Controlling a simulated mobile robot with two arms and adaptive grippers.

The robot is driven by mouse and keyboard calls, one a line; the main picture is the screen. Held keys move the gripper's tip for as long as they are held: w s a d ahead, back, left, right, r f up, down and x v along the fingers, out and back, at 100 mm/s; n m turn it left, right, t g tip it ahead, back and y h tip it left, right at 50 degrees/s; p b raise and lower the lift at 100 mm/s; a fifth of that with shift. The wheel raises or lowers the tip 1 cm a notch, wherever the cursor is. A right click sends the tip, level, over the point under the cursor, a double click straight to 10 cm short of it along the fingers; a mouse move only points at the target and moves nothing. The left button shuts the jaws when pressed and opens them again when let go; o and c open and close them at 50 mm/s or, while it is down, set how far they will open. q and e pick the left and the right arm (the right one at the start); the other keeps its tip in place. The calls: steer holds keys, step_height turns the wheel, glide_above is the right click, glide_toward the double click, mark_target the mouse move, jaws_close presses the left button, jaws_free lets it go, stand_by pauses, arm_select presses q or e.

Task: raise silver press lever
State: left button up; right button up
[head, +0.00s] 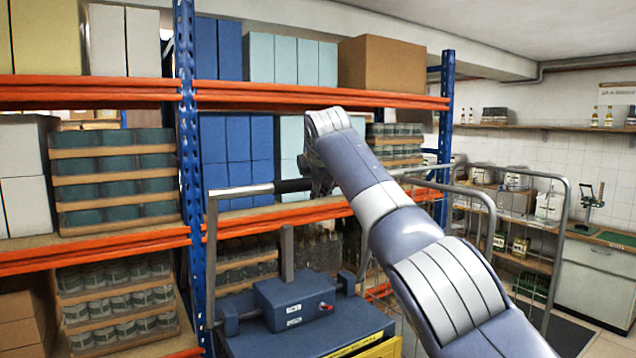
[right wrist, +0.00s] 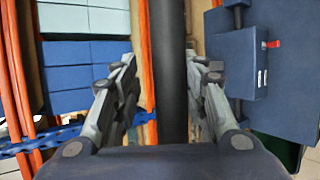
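The silver lever (head: 240,191) lies nearly level across the top of a blue press unit (head: 295,303) in the head view, with a black grip (head: 293,186) at its right end. My right gripper (head: 318,178) is at that grip, its fingers partly hidden by my wrist. In the right wrist view the black grip (right wrist: 168,70) runs between the two fingers of my right gripper (right wrist: 162,75). The fingers are apart, with a visible gap on the left side of the grip; contact on the right side is unclear. My left gripper is out of view.
A blue and orange rack (head: 188,150) with boxes and jar trays stands behind the press. A wire cage cart (head: 562,240) is right of my arm. Floor shows at lower right.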

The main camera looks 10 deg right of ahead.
steer(key=shift+s+r, duration=0.35)
steer(key=shift+s, duration=0.25)
steer(key=v, duration=1)
steer(key=shift+s+a, duration=0.15)
